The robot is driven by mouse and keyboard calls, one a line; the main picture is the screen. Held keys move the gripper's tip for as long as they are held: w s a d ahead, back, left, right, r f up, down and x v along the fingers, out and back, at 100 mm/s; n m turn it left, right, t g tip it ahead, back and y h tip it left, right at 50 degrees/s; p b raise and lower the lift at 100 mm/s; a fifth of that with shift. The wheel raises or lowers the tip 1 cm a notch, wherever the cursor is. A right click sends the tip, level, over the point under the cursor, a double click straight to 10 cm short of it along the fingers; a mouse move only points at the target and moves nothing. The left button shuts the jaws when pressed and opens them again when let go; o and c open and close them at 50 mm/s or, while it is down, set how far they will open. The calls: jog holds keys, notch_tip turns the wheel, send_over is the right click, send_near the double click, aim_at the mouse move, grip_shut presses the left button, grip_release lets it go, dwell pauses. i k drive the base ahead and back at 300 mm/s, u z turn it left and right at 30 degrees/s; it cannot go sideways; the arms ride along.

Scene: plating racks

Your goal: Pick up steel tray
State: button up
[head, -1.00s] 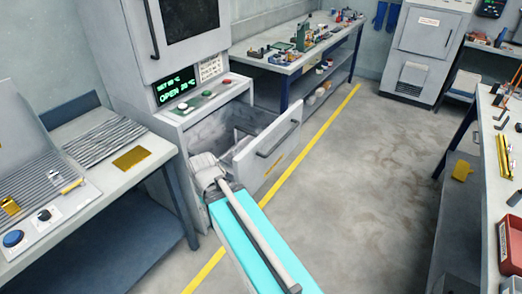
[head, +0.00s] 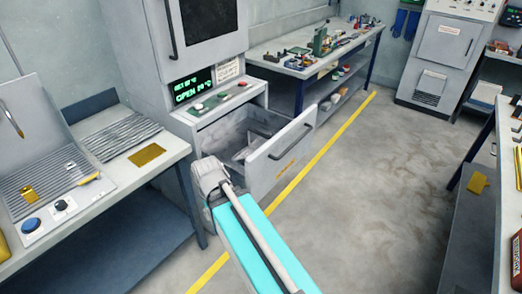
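I cannot make out a steel tray for certain. An open drawer (head: 282,155) juts from the lower part of the grey cabinet. Inside it is a pale grey, angular shape (head: 248,152), partly hidden by the drawer front; I cannot tell whether it is the tray or part of the drawer. My arm, with a turquoise link, reaches from the bottom of the head view to just in front of the drawer's left side. My gripper's fingers are hidden behind my own arm.
A left bench (head: 100,210) holds ribbed metal surfaces, a brass-coloured plate (head: 147,154) and a blue knob (head: 32,223). The cabinet's green display (head: 192,87) reads OPEN. A cluttered bench (head: 278,68) stands behind. The floor (head: 370,190) right of the yellow line is clear.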

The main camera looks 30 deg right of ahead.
aim_at(238, 159)
jog(key=u, duration=0.05)
jog(key=i, duration=0.9)
jog(key=z, duration=0.05)
